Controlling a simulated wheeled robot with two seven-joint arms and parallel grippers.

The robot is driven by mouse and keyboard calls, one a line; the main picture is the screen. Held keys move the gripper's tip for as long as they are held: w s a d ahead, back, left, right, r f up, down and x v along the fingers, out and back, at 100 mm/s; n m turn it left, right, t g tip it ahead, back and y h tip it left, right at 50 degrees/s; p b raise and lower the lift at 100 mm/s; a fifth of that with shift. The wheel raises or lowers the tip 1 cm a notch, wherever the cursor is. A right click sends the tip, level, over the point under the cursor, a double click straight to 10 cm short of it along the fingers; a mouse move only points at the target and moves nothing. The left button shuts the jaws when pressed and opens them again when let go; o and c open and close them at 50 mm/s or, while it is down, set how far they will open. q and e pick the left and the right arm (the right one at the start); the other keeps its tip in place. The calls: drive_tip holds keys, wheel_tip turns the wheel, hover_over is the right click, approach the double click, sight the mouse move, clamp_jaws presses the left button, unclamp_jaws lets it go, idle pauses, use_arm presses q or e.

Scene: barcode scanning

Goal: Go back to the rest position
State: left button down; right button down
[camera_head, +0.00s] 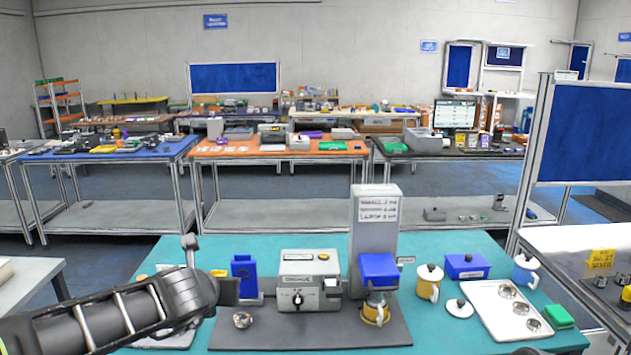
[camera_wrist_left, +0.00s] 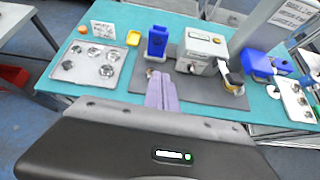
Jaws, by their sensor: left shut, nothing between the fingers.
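My left arm comes in from the left in the head view, over the left part of the teal table (camera_head: 455,245). My left gripper (camera_head: 230,291) is at the left edge of a dark grey mat (camera_head: 330,333). In the left wrist view its two pale purple fingers (camera_wrist_left: 161,92) are together with nothing between them. They point towards a blue holder (camera_wrist_left: 157,42) and a grey box machine (camera_wrist_left: 203,50), and look apart from both.
On the mat stand the box machine (camera_head: 308,279) and a tall grey machine (camera_head: 375,225) with a blue head over a yellow jar. To the right are a yellow-and-white canister (camera_head: 428,284), a blue box (camera_head: 467,266) and a metal tray (camera_head: 505,312). Free floor lies behind the table.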

use_arm(q)
drive_tip(key=s+d+f+m+g+h+b, duration=0.1)
drive_tip(key=s+d+f+m, duration=0.1)
drive_tip(key=f+m, duration=0.7)
drive_tip(key=s+d+f+m+g, duration=0.1)
drive_tip(key=s+f+m, duration=0.1)
drive_tip(key=f+m, duration=0.7)
drive_tip(key=s+d+f+m+g+h+b, duration=0.1)
drive_tip(key=s+d+f+m, duration=0.1)
drive_tip(key=f+m, duration=0.7)
drive_tip(key=s+d+f+m+g+h+b, duration=0.1)
drive_tip(key=s+d+f+m+g, duration=0.2)
drive_tip(key=s+f, duration=0.9)
drive_tip(key=s+d+f+m+g+h+b, duration=0.1)
drive_tip(key=s+d+f+m+g, duration=0.2)
drive_tip(key=s+f, duration=1)
drive_tip(key=s+m+g, duration=0.1)
drive_tip(key=s, duration=0.2)
drive_tip(key=shift+s+d+f+g, duration=0.15)
drive_tip(key=shift+s+f+g, duration=0.15)
drive_tip(key=shift+g, duration=0.1)
use_arm(e)
drive_tip(key=f, duration=0.3)
drive_tip(key=w+f, duration=0.1)
drive_tip(key=shift+a+f, duration=0.15)
drive_tip(key=shift+a, duration=0.15)
